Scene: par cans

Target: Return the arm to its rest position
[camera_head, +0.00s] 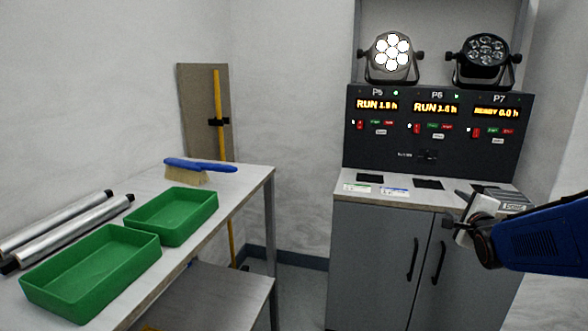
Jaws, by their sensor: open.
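My gripper (462,222) is at the end of my blue arm at the right edge of the view. It is in front of the grey cabinet (375,262), near the right part of its top. It is open, and I see nothing held in it. Part of the cabinet's right door and top is hidden behind my arm.
A black panel (390,152) shows RUN under P5 and P6, READY under P7. A lit par can (392,52) and an unlit one (483,55) stand above. The left table (235,180) holds two green trays (172,216) (90,270), a blue brush (200,165) and silver rolls (60,228).

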